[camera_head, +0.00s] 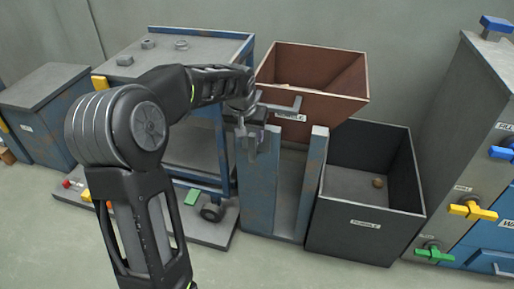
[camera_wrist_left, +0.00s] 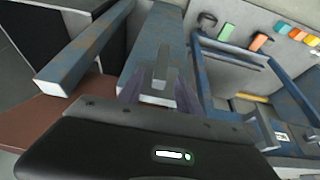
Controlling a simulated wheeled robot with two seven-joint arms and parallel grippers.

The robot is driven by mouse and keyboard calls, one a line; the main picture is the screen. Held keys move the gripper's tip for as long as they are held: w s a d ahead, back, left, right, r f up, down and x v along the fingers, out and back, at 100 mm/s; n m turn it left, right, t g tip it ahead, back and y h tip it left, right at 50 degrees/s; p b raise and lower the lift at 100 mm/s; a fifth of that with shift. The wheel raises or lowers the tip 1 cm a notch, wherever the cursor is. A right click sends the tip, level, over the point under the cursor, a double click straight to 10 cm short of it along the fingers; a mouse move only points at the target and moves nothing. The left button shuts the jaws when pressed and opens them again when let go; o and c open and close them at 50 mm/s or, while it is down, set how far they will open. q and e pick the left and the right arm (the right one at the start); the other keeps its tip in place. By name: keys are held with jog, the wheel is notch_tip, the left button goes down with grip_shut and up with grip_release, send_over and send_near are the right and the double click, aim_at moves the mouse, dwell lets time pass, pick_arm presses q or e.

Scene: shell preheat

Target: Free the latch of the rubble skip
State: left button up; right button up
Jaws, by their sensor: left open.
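The rubble skip (camera_head: 335,78) is a reddish-brown tub tipped up on a blue worn frame (camera_head: 317,165). A grey bent bar (camera_head: 283,107) crosses the front of the skip near its label. My left gripper (camera_head: 252,143) is open at the top of the frame's left post, just left of the skip. In the left wrist view its two fingers (camera_wrist_left: 158,95) stand either side of a grey piece (camera_wrist_left: 160,58) on the blue post, which looks like the latch. Contact cannot be told. The skip shows there as a brown surface (camera_wrist_left: 22,128). My right gripper is not in view.
A dark open bin (camera_head: 365,226) with a small brown lump stands right of the frame. A blue cart (camera_head: 185,150) stands left, behind my arm. A grey cabinet (camera_head: 452,140) with coloured handles is at the far right. The floor in front is clear.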

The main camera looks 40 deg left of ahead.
aim_at(253, 146)
pick_arm(q)
jog(key=b+x, duration=0.2)
jog(key=x, duration=0.5)
jog(key=shift+w+a+f, duration=0.1)
jog(key=shift+w+f, duration=0.05)
jog(key=shift+f, duration=0.2)
jog(key=shift+c, duration=0.5)
grip_shut()
